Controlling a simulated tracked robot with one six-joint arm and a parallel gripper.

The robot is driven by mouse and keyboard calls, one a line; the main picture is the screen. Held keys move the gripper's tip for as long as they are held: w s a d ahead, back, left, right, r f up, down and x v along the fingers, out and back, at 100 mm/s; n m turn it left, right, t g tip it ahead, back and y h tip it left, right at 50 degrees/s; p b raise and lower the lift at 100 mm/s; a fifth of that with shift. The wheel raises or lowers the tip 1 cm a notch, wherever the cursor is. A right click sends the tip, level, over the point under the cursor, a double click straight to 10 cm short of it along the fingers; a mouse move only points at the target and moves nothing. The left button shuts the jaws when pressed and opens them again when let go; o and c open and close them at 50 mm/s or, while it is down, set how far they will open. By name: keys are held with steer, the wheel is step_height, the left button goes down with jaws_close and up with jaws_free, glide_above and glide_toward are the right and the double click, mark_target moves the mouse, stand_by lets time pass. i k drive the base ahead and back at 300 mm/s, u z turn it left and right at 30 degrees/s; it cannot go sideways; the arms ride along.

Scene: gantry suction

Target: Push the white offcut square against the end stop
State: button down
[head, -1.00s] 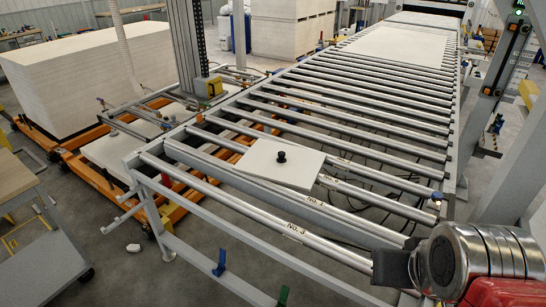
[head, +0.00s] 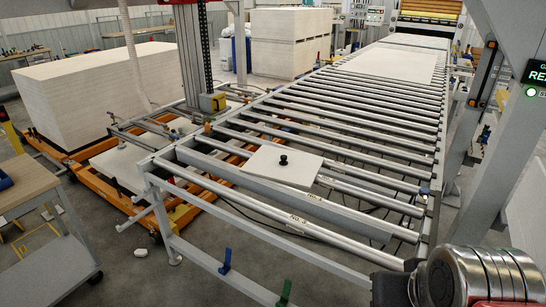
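The white offcut (head: 262,164) is a flat pale board with a black knob (head: 283,160) standing on it. It lies on the rollers near the close end of the conveyor, slightly askew to them. A grey flat crossbar (head: 340,212) runs beside its near edge; I cannot tell whether this is the end stop or whether they touch. My arm, with silver rings and a red part, shows at the bottom right. My gripper's fingers do not show.
The roller conveyor (head: 355,115) runs away to a large white sheet (head: 392,62). White board stacks (head: 95,85) stand at the left and back. A wooden-topped bench (head: 25,183) is at the left. A grey post (head: 500,130) rises at the right.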

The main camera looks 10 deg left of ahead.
mark_target(284, 161)
steer(key=u, duration=2.55)
steer(key=i, duration=2.3)
steer(key=u, duration=0.05)
